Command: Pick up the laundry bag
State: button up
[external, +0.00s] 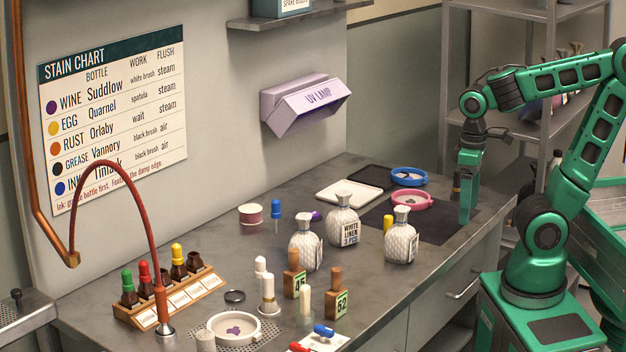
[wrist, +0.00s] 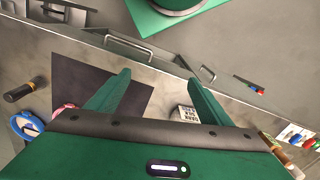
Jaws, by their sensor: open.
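Three white, quilted, tied bags stand on the counter in the external view: one at the back (external: 342,215) with a label reading "WHITE LINEN 3 PCS", one at the front left (external: 306,245) and one at the right (external: 401,240). Which one is the laundry bag is not clear beyond that label. My gripper (external: 466,218) points down over the dark mat, to the right of the bags and apart from them. In the wrist view my gripper (wrist: 160,78) is open, with nothing visible held. A small pale object (wrist: 187,113) shows beside the right finger; I cannot tell what it is.
A dark mat (external: 440,222) lies at the counter's right end. Pink (external: 410,200) and blue (external: 409,176) round trays and a white tray (external: 349,191) are behind. A UV lamp (external: 305,102) juts from the wall.

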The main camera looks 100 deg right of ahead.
notch_tip(320, 180, up, 16)
jog(key=w+d+f+m+t+y, duration=0.1)
jog(key=w+d+f+m+y, duration=0.2)
jog(key=w+f+m, duration=0.4)
jog(key=w+d+f+m+t+y, duration=0.1)
jog(key=w+d+f+m+y, duration=0.2)
jog(key=w+f+m, duration=0.35)
notch_tip(320, 180, up, 14)
jog(key=s+d+m+t+y, duration=0.2)
jog(key=s+m+t+y, duration=0.15)
jog(key=m+t, duration=0.3)
send_near(393, 249)
jog(key=shift+n+y, duration=0.3)
jog(key=shift+y, duration=0.15)
jog(key=x, duration=0.6)
jog(key=shift+w+d+f, duration=0.1)
jog(key=shift+f, duration=0.15)
jog(key=c, duration=1.3)
